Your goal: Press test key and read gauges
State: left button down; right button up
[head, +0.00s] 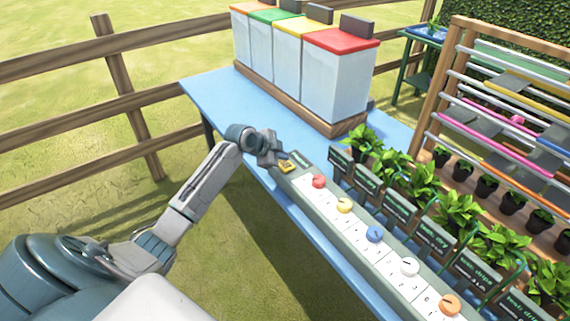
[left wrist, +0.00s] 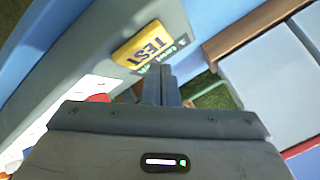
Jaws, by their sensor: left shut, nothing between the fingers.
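The yellow test key (head: 287,166) sits at the far left end of the long grey panel (head: 328,206). In the left wrist view the key (left wrist: 143,45) shows the word TEST. My left gripper (head: 272,156) is shut and empty, right beside the key at the panel's end. In the left wrist view its fingers (left wrist: 161,78) are together, just below the key; I cannot tell whether they touch it. Along the panel are a red knob (head: 319,181), a yellow knob (head: 344,205), a blue knob (head: 375,233), a white knob (head: 409,266) and an orange knob (head: 448,304). My right gripper is out of view.
Several bins with coloured lids (head: 340,41) stand at the back of the blue table (head: 215,92). Dark labelled signs (head: 399,207) and potted plants (head: 424,182) line the panel's far side. A rack (head: 447,80) stands at right, a wooden fence (head: 125,100) at left.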

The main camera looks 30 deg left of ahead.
pick_arm(q)
jog(key=shift+f, duration=0.15)
dwell(0.6)
jog(key=shift+f, duration=0.3)
jog(key=shift+f+b, duration=0.35)
jog(key=shift+f, duration=0.1)
dwell(0.6)
dwell(0.3)
jog(key=shift+r+p, duration=0.75)
jog(key=shift+r, duration=0.1)
jog(key=shift+r, duration=0.1)
